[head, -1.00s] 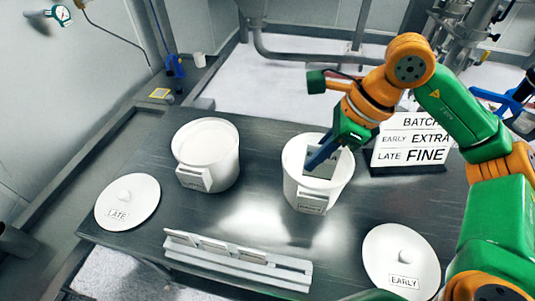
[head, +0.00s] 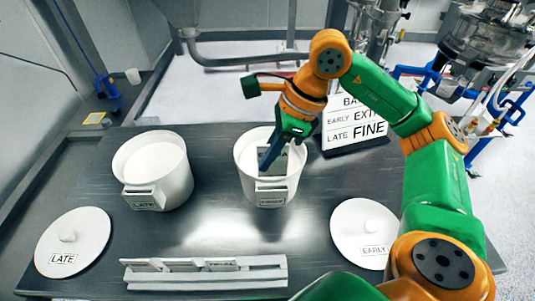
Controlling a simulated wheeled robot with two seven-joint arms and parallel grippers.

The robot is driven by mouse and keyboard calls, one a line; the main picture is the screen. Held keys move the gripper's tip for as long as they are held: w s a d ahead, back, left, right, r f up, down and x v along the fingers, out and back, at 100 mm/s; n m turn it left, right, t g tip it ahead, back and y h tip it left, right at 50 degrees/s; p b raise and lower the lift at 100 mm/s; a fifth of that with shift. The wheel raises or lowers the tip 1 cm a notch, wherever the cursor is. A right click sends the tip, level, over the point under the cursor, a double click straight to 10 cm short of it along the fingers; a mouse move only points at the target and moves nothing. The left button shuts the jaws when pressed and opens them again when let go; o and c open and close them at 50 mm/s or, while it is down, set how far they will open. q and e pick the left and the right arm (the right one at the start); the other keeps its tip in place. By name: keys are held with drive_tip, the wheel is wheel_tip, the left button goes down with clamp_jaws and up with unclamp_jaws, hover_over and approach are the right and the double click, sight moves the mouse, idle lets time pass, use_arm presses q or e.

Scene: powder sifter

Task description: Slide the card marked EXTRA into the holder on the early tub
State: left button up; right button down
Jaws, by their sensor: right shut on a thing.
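My right gripper (head: 270,167) reaches down over the early tub (head: 245,160), a white open tub at the centre of the table in the head view. It is shut on a thin grey card (head: 263,156). The card appears over the tub's opening, behind the holder; its marking cannot be read. The white holder (head: 271,186) sits on the tub's front, above a small label that is hard to read. The card and holder look apart. My left gripper is not in view.
The late tub (head: 156,170) stands to the left. The LATE lid (head: 85,228) and EARLY lid (head: 352,222) lie flat on the table. A white rack (head: 205,281) with several cards lies in front. A batch sign (head: 352,118) stands behind, right of the early tub.

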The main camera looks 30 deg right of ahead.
sight(268, 176)
drive_tip(key=shift+f+b, duration=2.7)
drive_tip(key=shift+f, duration=0.45)
drive_tip(key=shift+f+b, duration=0.45)
drive_tip(key=c, duration=1)
unclamp_jaws()
drive_tip(key=shift+r, duration=0.1)
drive_tip(key=shift+o, duration=0.2)
